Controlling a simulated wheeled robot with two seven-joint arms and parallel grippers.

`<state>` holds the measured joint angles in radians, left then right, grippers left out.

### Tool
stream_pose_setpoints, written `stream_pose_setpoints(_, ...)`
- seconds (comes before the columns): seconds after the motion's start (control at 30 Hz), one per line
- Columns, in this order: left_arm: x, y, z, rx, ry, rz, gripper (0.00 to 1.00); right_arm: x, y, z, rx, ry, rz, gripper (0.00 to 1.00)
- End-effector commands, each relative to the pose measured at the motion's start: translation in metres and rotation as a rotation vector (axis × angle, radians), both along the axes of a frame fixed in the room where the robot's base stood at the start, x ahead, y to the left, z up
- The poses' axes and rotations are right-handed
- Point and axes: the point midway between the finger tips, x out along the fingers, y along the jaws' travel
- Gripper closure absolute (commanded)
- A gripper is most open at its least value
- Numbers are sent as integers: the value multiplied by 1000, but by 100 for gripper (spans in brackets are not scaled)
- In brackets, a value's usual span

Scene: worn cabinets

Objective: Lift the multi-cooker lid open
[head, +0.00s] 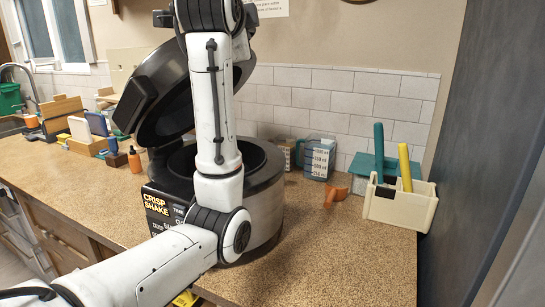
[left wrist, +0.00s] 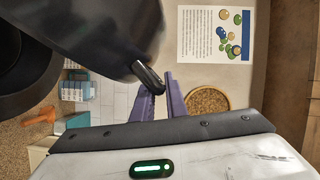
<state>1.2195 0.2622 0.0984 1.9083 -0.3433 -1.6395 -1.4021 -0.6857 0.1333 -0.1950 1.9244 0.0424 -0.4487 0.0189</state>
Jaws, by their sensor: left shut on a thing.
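The multi-cooker (head: 264,205) stands on the countertop, a dark round pot with a metallic side and a "CRISP SHAKE" front panel. Its black lid (head: 160,100) is tilted steeply up on the far side, with the pot opening partly uncovered. My left arm crosses in front of both and hides part of them; its gripper is beyond the top of the head view. In the left wrist view, the purple fingers of my left gripper (left wrist: 159,92) are shut on the lid's handle (left wrist: 147,74), at the edge of the dark lid. My right gripper is not in view.
A cream holder (head: 399,207) with green and yellow handles stands at right, near an orange item (head: 335,195) and measuring containers (head: 319,157). An orange bottle (head: 134,160) and small boxes stand at left. A dark panel (head: 450,150) bounds the right side. The front right counter is clear.

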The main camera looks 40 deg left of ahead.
Motion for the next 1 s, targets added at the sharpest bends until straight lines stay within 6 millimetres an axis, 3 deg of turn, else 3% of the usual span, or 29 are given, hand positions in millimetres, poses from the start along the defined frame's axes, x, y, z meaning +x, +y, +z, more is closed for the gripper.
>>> stream_pose_setpoints(0.43,-13,49,41,-153,-40,7,100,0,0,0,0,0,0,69)
stream_pose_setpoints(1.0,-17,66,52,-207,-53,8,100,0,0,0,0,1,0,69)
